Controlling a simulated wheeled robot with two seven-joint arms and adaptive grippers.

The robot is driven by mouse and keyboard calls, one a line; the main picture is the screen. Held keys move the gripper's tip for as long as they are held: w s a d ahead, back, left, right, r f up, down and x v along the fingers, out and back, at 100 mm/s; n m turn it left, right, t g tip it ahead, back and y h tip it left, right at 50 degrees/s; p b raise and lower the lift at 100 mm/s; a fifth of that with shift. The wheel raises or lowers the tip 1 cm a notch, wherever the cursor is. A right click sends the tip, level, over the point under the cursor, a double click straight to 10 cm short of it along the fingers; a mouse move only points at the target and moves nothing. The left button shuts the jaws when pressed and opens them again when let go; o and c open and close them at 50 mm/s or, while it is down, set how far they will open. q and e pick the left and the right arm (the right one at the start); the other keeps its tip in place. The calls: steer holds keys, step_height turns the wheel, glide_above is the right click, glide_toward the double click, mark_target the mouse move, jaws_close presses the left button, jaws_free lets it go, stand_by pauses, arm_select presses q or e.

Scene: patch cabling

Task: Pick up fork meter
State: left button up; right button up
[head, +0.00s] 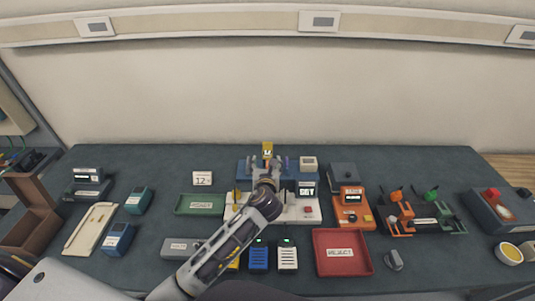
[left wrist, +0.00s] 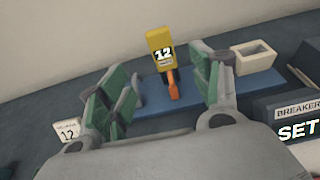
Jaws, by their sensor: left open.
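The fork meter is most likely the yellow device (head: 267,147) at the back middle of the table. In the left wrist view the yellow device (left wrist: 160,45) shows a "12" label and an orange lower part, and stands upright at the blue base (left wrist: 150,110). My left gripper (head: 266,163) is in front of it. In the left wrist view my left gripper (left wrist: 160,80) is open, with a green-padded finger on either side of the device's line and nothing held. My right gripper is not in view.
A card marked 12 (head: 202,178) stands left of the blue base. A small beige box (head: 308,163) sits at the base's right end. A display reading SET (head: 307,189), a green tray (head: 200,205) and a red tray (head: 342,252) are nearby. The wall is close behind.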

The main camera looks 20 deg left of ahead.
mark_target(267, 150)
arm_select(q)
steer(key=shift+x, duration=3.75)
steer(key=shift+w, duration=0.15)
steer(key=shift+p+x, duration=0.35)
steer(key=shift+x, duration=2.15)
steer(key=shift+d, duration=0.1)
steer(key=shift+c, duration=0.5)
steer(key=c, duration=1.2)
steer(key=shift+r, duration=5)
